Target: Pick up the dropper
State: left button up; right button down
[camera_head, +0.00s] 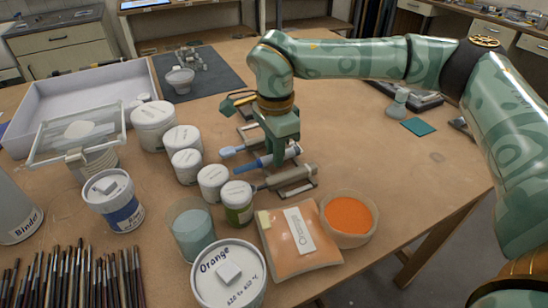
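Several slim tools lie side by side on small stands in the middle of the table. One has a pale blue tip (230,152), one is darker blue (250,165), and the nearest is a grey cylinder (289,178) with a thin end. I cannot tell for certain which is the dropper. My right gripper (280,160) points down over these tools, with its fingers at the darker blue one. The fingers partly hide that tool, and I cannot see whether they touch or grip it. My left gripper is not in view.
White-lidded jars (153,115) stand left of the tools. A glass of pale liquid (192,235), an orange bag (300,257), a bowl of orange powder (349,215) and an Orange tub (228,290) are in front. The table's right side is mostly clear.

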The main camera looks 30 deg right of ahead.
jog(key=shift+r, duration=0.1)
